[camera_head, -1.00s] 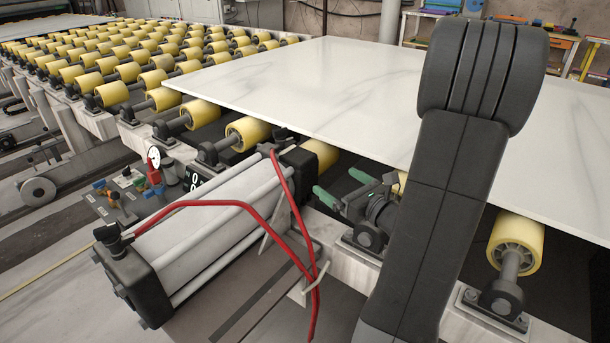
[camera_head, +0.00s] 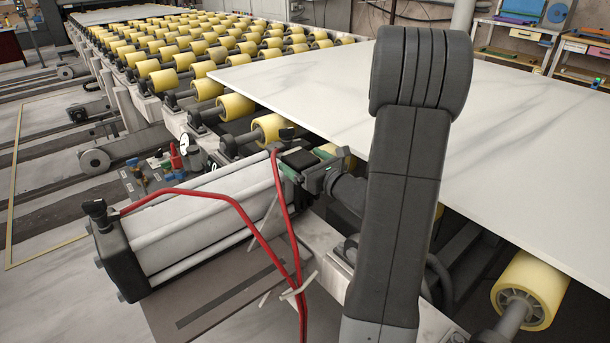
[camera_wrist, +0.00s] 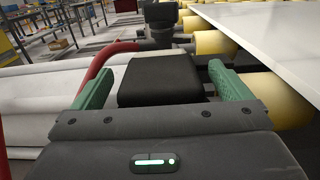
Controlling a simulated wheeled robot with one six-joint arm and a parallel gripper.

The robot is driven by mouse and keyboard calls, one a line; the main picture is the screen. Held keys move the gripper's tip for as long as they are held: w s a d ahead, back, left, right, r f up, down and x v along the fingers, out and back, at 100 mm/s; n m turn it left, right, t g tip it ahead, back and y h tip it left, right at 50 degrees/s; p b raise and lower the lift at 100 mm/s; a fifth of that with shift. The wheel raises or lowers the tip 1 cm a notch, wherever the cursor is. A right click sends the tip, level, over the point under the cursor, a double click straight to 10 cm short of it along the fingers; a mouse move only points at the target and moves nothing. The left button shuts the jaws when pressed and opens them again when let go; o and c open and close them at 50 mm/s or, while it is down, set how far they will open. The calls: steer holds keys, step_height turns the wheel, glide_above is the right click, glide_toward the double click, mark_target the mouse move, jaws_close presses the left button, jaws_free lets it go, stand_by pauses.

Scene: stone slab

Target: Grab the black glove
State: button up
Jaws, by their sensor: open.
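I cannot make out a black glove in any view. My gripper (camera_head: 311,168) is open, with green fingers. In the wrist view my gripper (camera_wrist: 161,72) has one green finger on each side of a black block-like shape (camera_wrist: 160,78). That shape appears to be the same end block. I cannot tell whether the fingers touch it.
A red hose (camera_head: 214,196) loops over the white cylinder (camera_head: 205,215) and hangs beside its right end. A white stone slab (camera_head: 500,130) lies on yellow rollers (camera_head: 532,288) to the right. Small valves and a gauge stand behind the cylinder. Workbenches stand at the back.

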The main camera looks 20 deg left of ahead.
steer(key=shift+x, duration=1.1)
steer(key=c, duration=1)
